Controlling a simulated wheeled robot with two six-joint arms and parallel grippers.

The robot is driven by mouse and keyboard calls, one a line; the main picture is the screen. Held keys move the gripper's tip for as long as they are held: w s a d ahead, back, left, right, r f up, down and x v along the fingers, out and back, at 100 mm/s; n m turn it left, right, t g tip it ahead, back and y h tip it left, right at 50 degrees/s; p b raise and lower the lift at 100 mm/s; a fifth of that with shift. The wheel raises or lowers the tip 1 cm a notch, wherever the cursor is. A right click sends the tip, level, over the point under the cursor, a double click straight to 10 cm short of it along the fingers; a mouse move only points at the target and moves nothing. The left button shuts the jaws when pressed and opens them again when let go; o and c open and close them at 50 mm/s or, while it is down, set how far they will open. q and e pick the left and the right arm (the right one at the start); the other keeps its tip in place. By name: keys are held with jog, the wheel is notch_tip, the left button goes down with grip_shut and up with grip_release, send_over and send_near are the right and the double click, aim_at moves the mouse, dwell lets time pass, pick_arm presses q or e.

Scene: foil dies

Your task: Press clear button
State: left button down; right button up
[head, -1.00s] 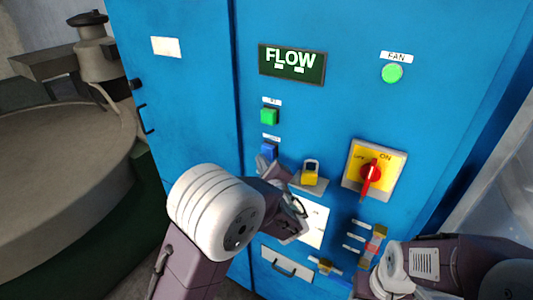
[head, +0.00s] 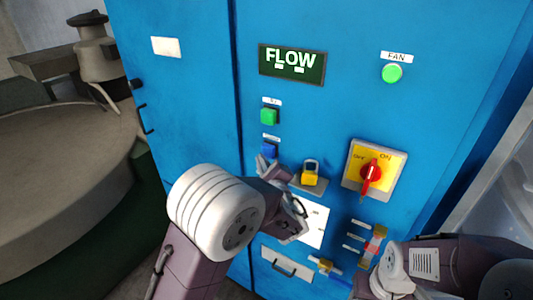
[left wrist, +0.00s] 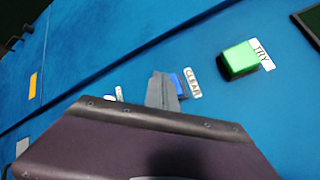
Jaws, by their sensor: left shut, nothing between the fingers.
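The blue clear button (head: 268,151) is on the blue cabinet below the green TRY button (head: 268,116). In the left wrist view the blue button (left wrist: 178,84) shows beside its CLEAR label (left wrist: 192,83), partly hidden by my fingers. My left gripper (head: 262,163) is shut and empty, its tips at the lower edge of the blue button. In the left wrist view the shut fingertips (left wrist: 160,78) overlap the button; I cannot tell whether they touch it.
The blue cabinet (head: 190,90) carries a FLOW display (head: 292,64), a green FAN light (head: 392,73), a red rotary switch on a yellow plate (head: 371,171) and a yellow padlock (head: 310,178) close to the right of my left gripper. A round vat (head: 60,160) stands at left.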

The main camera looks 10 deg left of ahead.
dwell(0.7)
pick_arm(q)
jog(key=shift+w+d+b, duration=0.15)
jog(key=shift+w+b, duration=0.2)
jog(key=shift+w, duration=0.05)
jog(key=shift+w+d, duration=0.2)
jog(key=shift+w, duration=0.25)
dwell(0.6)
jog(key=shift+s+b, duration=0.1)
jog(key=shift+b, duration=0.25)
jog(key=shift+s+a+b, duration=0.35)
jog(key=shift+s+b, duration=0.2)
jog(key=shift+s, duration=0.2)
